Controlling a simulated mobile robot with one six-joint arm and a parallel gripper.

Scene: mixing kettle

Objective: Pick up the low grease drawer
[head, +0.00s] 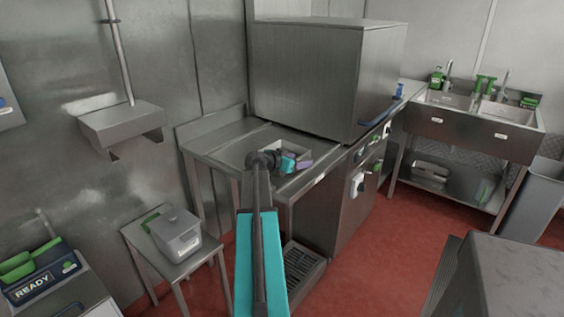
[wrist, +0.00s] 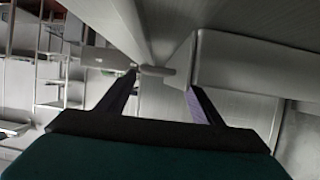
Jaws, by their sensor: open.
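No grease drawer can be made out for certain. A low dark slotted unit (head: 303,268) sits near the floor under the left counter, partly hidden by my arm; I cannot tell whether it is the drawer. My gripper (head: 298,163) is over the sunken basin of the counter, well above that unit. In the wrist view my gripper (wrist: 161,82) shows two dark purple fingers spread apart, with nothing held. A short pale bar (wrist: 157,70) shows just beyond the fingertips, beside a grey box-like part (wrist: 235,62); I cannot tell what they belong to.
A small table holds a grey lidded container (head: 175,232). A double sink (head: 470,115) is at the right. A grey block (head: 515,280) is at the lower right. Red floor (head: 385,235) lies open between.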

